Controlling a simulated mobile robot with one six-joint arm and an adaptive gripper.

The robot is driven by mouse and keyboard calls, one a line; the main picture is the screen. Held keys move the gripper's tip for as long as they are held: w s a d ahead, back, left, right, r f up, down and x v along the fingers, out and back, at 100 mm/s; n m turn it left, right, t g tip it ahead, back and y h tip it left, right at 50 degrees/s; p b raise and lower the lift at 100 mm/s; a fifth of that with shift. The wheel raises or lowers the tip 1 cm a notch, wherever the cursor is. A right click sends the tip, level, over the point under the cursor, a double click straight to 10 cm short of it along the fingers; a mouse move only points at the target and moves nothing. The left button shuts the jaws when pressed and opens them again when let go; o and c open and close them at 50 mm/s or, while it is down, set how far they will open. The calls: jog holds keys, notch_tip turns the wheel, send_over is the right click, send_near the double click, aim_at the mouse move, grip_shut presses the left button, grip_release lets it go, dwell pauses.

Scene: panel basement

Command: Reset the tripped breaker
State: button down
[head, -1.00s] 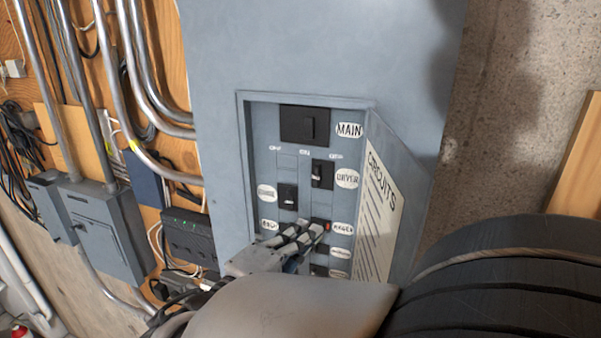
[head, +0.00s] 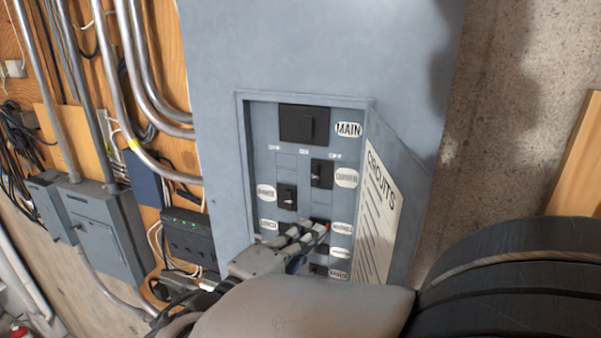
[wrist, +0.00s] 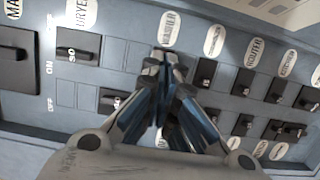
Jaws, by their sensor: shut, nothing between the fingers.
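The grey breaker panel (head: 385,150) stands open in front of me, with black breakers in two columns. A breaker with a small red mark (head: 327,222) is in the right column below the dryer breaker (head: 322,174); my fingers cover most of it. My gripper (head: 318,230) is shut and empty, its tips at that breaker. In the wrist view the gripper tips (wrist: 163,60) meet at a breaker below an oval label (wrist: 170,26). Whether they touch its lever, and how the lever sits, I cannot tell.
The main breaker (head: 304,125) is at the top of the panel. Another breaker (head: 287,196) is in the left column. The open door with the circuits list (head: 378,205) stands close on the right. Conduits and a grey box (head: 103,232) are at left.

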jog(key=shift+s+d, duration=0.25)
jog(key=shift+d, duration=0.45)
dwell(0.4)
jog(key=shift+a+b, duration=0.2)
jog(key=shift+b, duration=0.4)
jog(key=shift+s+a, duration=0.15)
jog(key=shift+s, duration=0.1)
jog(key=s+a+b, duration=0.2)
jog(key=s, duration=0.4)
dwell(0.4)
jog(key=shift+a, duration=0.2)
